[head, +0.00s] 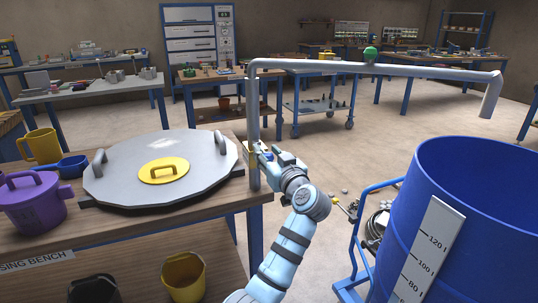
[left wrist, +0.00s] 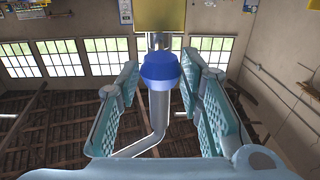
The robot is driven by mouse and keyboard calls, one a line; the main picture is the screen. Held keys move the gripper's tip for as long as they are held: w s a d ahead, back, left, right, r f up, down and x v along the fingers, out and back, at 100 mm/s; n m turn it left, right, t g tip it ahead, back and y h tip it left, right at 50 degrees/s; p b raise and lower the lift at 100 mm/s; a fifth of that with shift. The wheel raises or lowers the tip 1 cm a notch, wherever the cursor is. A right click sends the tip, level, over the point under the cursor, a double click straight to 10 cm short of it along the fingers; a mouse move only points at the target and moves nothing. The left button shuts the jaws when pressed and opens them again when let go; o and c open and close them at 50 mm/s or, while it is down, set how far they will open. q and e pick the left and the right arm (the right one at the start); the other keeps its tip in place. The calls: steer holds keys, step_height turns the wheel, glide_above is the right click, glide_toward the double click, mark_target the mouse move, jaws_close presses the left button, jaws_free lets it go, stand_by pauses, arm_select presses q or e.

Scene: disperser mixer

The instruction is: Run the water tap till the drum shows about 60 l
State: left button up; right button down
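The blue drum (head: 470,215) stands at the right, its open top showing only blue inner wall. Its white scale strip (head: 428,250) shows 80, 100 and 120 l; the lower part is cut off, and I see no water level. A grey water pipe (head: 375,67) rises at the bench edge, and its spout (head: 491,98) hangs over the drum. I see no stream at the spout. My left gripper (head: 268,155) is beside the upright pipe. In the left wrist view, its fingers (left wrist: 165,100) are apart, with a blue tap knob (left wrist: 160,72) between them and visible gaps.
The bench (head: 150,232) at the left holds a large grey lid (head: 205,165), a purple pot (head: 32,207) and a yellow mug (head: 38,147). A blue trolley frame (head: 355,260) stands beside the drum. Open floor lies behind.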

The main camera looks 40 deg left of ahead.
arm_select(q)
steer(key=shift+o, duration=0.3)
steer(key=shift+d, duration=0.1)
steer(key=shift+s+d, duration=0.15)
steer(key=shift+d, duration=0.2)
steer(key=v, duration=0.6)
steer(key=shift+s+d, duration=0.2)
steer(key=shift+d, duration=0.1)
